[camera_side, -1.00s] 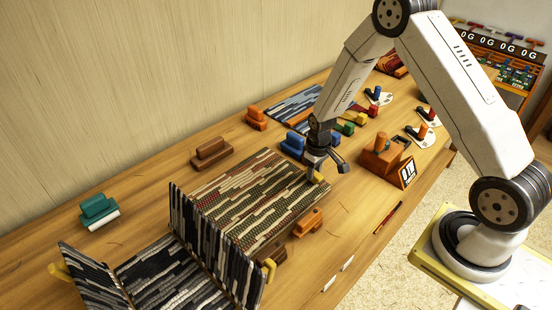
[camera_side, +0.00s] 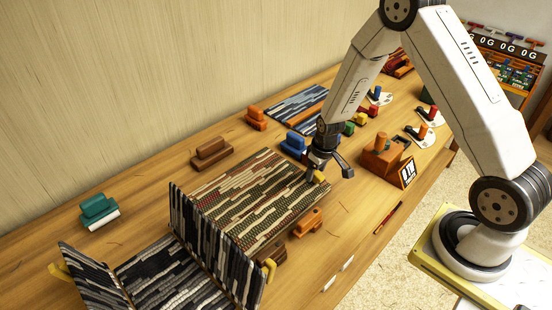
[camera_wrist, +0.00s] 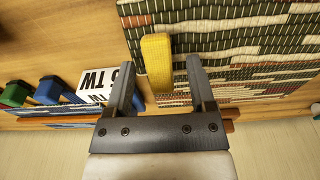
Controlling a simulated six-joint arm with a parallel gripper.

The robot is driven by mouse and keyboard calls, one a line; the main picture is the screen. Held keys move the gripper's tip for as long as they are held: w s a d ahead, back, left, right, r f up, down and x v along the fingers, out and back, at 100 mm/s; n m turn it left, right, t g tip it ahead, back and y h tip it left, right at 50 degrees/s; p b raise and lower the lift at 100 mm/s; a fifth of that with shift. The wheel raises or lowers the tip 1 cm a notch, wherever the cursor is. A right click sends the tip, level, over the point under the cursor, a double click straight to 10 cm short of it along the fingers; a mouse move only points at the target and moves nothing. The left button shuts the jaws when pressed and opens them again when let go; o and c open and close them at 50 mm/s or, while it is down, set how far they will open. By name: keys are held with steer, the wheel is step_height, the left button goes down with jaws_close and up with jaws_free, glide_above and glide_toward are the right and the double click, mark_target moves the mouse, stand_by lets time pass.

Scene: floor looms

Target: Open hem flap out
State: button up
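The woven mat (camera_side: 262,190) lies flat on the table, with brown, green and cream strips. A black-and-white striped flap (camera_side: 212,245) stands upright along its left edge, and another striped flap (camera_side: 92,278) tilts up at the far left. A yellow tab (camera_side: 319,177) sits at the mat's right edge, by my gripper (camera_side: 329,176). In the wrist view, the tab (camera_wrist: 157,62) stands between the spread fingers of my gripper (camera_wrist: 160,66), with gaps on both sides. Another yellow tab (camera_side: 268,268) is at the upright flap's near end.
An orange block (camera_side: 308,222) sits by the mat's front edge, and a blue block (camera_side: 294,145) behind my gripper. An orange box (camera_side: 385,158) stands to the right. Brown (camera_side: 211,153) and teal (camera_side: 98,210) blocks lie behind. The table's front right is mostly clear.

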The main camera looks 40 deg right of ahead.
steer(key=shift+r, duration=0.2)
steer(key=shift+s+r, duration=0.2)
steer(key=shift+r, duration=1.05)
steer(key=shift+s+r, duration=0.15)
steer(key=shift+r, duration=1.05)
steer(key=shift+s+r, duration=0.2)
steer(key=shift+r, duration=1.05)
steer(key=shift+w, duration=0.1)
steer(key=shift+w+r+g, duration=0.1)
steer(key=shift+w+g, duration=0.45)
steer(key=shift+g, duration=0.25)
steer(key=shift+f, duration=3.9)
